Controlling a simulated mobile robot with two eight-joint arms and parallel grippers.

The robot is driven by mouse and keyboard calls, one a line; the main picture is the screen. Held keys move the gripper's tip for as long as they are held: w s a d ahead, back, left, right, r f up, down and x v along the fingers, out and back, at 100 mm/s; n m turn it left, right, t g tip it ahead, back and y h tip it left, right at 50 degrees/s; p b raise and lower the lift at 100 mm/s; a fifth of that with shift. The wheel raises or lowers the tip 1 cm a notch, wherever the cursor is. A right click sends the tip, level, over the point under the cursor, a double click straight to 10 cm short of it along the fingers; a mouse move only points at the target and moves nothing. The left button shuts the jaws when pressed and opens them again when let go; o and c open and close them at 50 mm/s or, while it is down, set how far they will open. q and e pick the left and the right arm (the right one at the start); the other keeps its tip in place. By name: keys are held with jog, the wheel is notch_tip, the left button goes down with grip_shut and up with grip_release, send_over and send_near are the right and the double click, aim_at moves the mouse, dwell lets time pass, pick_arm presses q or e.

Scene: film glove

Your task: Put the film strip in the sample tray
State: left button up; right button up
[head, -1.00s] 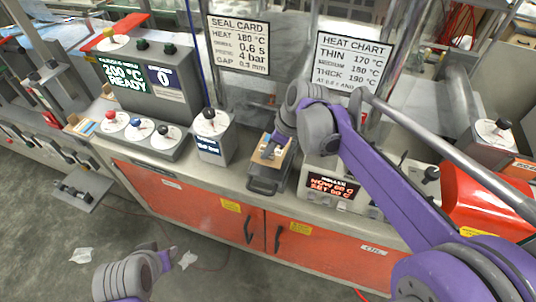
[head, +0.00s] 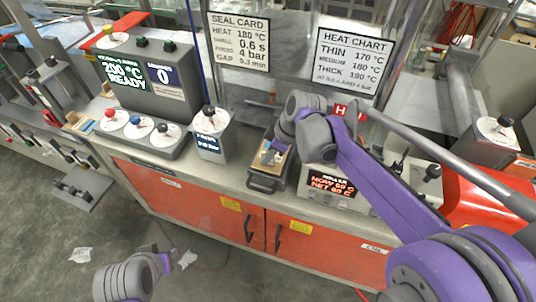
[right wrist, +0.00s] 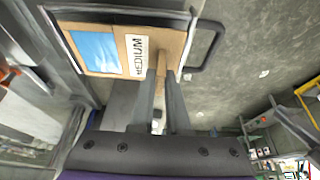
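The sample tray (head: 264,184) is a dark frame with a loop handle, on the bench front in the head view. In the right wrist view its dark rim (right wrist: 120,14) surrounds a tan card with the blue film strip (right wrist: 95,50) and a white label with dark lettering. My right gripper (head: 270,152) is over the tray. In the right wrist view its fingers (right wrist: 162,78) are close together on both sides of a narrow tan tab, apparently part of the strip. The gripper hides part of the card. My left gripper (head: 172,262) is low, over the floor; its fingers are unclear.
A grey box with a knob (head: 211,135) stands left of the tray. A heater with a red display (head: 332,184) stands to its right, under my right arm. A controller (head: 150,80) with a row of buttons is at the left. Sign cards (head: 238,42) stand behind.

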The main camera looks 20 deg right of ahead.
jog(key=o, duration=0.3)
jog(key=shift+o, duration=0.2)
jog(key=shift+w+r, duration=0.1)
jog(key=shift+r, duration=0.25)
jog(key=p+v, duration=0.1)
jog(key=v, duration=1.1)
pick_arm(q)
jog(key=shift+w+r, duration=0.25)
jog(key=shift+r, duration=0.3)
jog(key=shift+w+r, duration=0.25)
jog(key=shift+r, duration=0.25)
pick_arm(e)
jog(key=s+d+f+m+t+h, duration=0.1)
jog(key=s+f+m+t+h, duration=0.2)
jog(key=s+f+m, duration=0.8)
jog(key=s+f, duration=0.2)
jog(key=s, duration=0.3)
jog(key=shift+f+h, duration=0.2)
jog(key=shift+h, duration=0.2)
